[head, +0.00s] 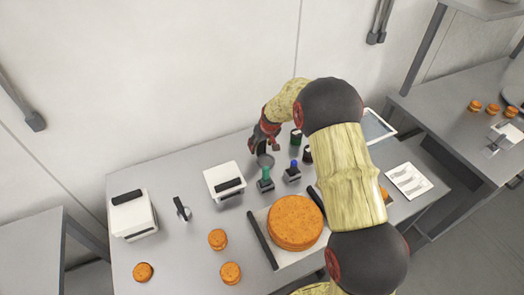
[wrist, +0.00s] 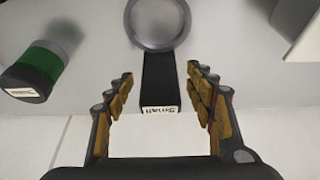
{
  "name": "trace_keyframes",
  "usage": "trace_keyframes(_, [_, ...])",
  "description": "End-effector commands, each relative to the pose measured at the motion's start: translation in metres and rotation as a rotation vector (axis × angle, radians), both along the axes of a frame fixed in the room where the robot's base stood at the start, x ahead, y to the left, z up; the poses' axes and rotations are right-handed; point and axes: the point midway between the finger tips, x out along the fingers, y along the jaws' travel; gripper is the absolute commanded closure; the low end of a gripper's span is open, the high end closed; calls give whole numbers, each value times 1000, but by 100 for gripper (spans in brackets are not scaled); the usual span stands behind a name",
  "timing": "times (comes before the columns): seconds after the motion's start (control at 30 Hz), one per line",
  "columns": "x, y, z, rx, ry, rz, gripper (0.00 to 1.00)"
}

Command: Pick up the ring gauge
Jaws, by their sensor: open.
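The ring gauge (wrist: 160,75) has a grey ring and a flat black handle with a white label that reads "Small". In the wrist view the ring is ahead of my fingertips and the handle runs back between my fingers. My gripper (wrist: 160,82) is open, with a gap on each side of the handle. In the head view my gripper (head: 265,141) is low at the back of the table, and the ring (head: 265,161) shows just in front of it. The handle is mostly hidden there.
A green jar (wrist: 34,70) lies left of my fingers. A green-handled stamp (head: 265,179) and a blue-handled one (head: 292,172) stand in front of the gripper. A white box (head: 223,178) is to the left. A large orange round (head: 295,222) sits front centre.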

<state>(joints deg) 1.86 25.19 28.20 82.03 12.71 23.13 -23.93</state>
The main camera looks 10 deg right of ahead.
Motion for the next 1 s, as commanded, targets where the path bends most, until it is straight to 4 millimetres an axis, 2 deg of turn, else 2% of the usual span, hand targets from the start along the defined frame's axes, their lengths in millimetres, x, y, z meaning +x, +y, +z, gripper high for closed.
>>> trace_keyframes(0.03, [3, 0, -9, 0, 2, 0, 45])
trace_keyframes(0.13, [7, 1, -17, 0, 1, -1, 45])
trace_keyframes(0.43, [9, 2, -21, 0, 0, -1, 45])
trace_keyframes(1.0, [8, 1, -21, 0, 0, -1, 77])
